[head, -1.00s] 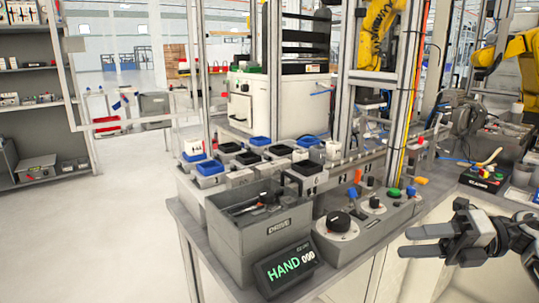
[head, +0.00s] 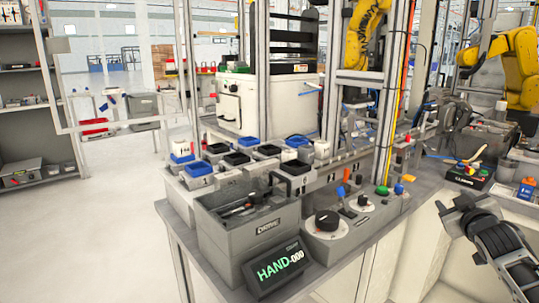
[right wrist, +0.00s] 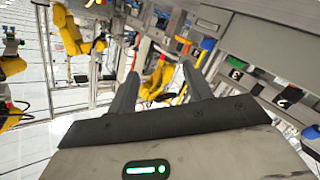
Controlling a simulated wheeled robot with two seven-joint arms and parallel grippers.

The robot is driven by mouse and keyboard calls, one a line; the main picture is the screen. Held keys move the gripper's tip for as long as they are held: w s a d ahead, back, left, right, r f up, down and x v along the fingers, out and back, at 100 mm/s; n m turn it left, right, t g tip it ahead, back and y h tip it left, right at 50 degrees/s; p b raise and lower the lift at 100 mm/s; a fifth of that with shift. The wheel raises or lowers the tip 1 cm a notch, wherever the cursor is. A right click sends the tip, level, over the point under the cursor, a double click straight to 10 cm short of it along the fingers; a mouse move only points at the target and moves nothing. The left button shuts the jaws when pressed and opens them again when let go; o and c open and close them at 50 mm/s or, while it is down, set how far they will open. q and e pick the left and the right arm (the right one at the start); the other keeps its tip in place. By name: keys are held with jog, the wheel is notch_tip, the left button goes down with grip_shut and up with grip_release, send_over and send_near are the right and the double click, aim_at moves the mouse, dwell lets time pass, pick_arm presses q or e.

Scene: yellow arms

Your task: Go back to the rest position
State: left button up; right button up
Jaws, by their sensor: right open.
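My right gripper (head: 460,206) is at the right edge of the head view, in front of the white cabinet side below the worktops, with its dark ribbed wrist running down to the lower right. In the right wrist view its two dark fingers (right wrist: 160,78) stand apart with nothing between them, so it is open and empty. My left gripper is in neither view.
A bench holds a grey DRIVE bin (head: 250,232), a HAND display (head: 277,267), a black-knob control panel (head: 350,215) and blue-topped bins (head: 198,170). A button box (head: 468,175) sits on the right worktop. Yellow robot arms (head: 362,32) stand behind. Floor at left is clear.

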jog(key=s+a+f+n+g+y, duration=0.1)
jog(key=s+a+f+g+y, duration=0.15)
jog(key=s+a+f, duration=0.65)
jog(key=s+a+f+g+y, duration=0.1)
jog(key=s+a+f+y, duration=0.35)
jog(key=a+f, duration=0.75)
jog(key=s+a+f+m+g, duration=0.1)
jog(key=s+a, duration=0.5)
jog(key=s, duration=0.4)
jog(key=s+a+f+m+y, duration=0.1)
jog(key=s+a, duration=0.5)
jog(key=s, duration=0.4)
jog(key=shift+a+f+g, duration=0.35)
jog(key=shift+f, duration=0.05)
